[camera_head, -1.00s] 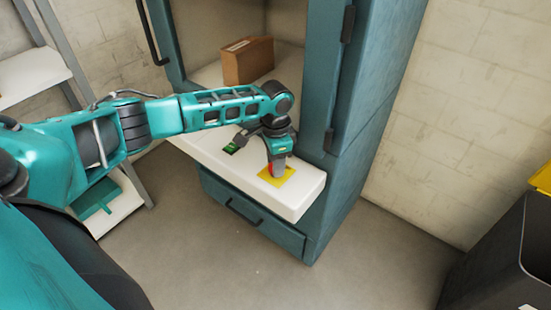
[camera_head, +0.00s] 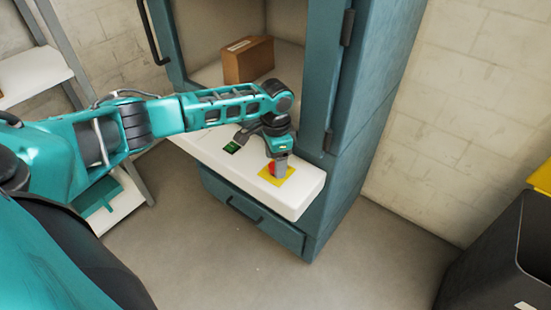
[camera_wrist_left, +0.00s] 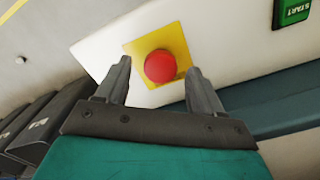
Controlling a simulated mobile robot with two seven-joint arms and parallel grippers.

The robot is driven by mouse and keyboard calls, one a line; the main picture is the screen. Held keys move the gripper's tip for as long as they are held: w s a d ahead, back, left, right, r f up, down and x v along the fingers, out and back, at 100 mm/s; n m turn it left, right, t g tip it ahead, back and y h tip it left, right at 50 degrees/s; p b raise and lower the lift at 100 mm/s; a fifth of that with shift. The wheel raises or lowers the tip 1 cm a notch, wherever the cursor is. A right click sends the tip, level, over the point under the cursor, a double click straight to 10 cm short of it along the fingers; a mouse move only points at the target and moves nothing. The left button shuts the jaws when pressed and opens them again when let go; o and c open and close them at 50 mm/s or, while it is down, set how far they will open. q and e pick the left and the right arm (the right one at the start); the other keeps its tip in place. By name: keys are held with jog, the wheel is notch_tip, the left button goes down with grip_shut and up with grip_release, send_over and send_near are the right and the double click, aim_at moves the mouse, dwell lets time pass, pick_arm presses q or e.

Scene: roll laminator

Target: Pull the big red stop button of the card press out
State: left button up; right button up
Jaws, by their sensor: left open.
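The big red stop button (camera_wrist_left: 160,66) sits on a yellow square plate (camera_wrist_left: 135,48) on the white front ledge of the card press (camera_head: 308,187). In the head view the button (camera_head: 272,168) shows partly beside my left gripper (camera_head: 279,168), which points down over it. In the left wrist view the gripper (camera_wrist_left: 158,82) is open, one finger on each side of the button, with visible gaps. I cannot tell whether the fingertips reach down to the button's level. My right gripper is not in view.
A green START button (camera_wrist_left: 291,10) lies on the same ledge; it also shows in the head view (camera_head: 231,147). A brown box (camera_head: 248,60) stands inside the teal cabinet (camera_head: 372,110). A dark bin (camera_head: 510,250) stands at the right. The floor before the cabinet is clear.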

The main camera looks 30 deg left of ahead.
pick_arm(q)
notch_tip(320, 180, up, 13)
jog(key=p, duration=0.2)
jog(key=shift+f, duration=0.15)
dwell(0.4)
jog(key=d+f+t+h, duration=0.1)
jog(key=d+f, duration=0.2)
jog(key=s+d+f, duration=0.1)
jog(key=d+f, duration=0.2)
jog(key=d, duration=0.1)
jog(key=s+d+f+t+h, duration=0.1)
jog(key=d+f, duration=0.2)
jog(key=f, duration=0.1)
jog(key=shift+s+d+t+h, duration=0.2)
jog(key=shift+t+h, duration=0.1)
jog(key=s+d+f+n+t+h, duration=0.2)
jog(key=s+d+f+n+t, duration=0.1)
jog(key=s+d+f+t, duration=0.5)
jog(key=s+a+r+n+y+p, duration=0.1)
jog(key=s+a+r+n+y, duration=0.1)
jog(key=s+a, duration=0.4)
jog(key=shift+s+r+y, duration=0.3)
jog(key=shift+s+r, duration=0.15)
jog(key=shift+s, duration=0.8)
jog(key=shift+a, duration=0.1)
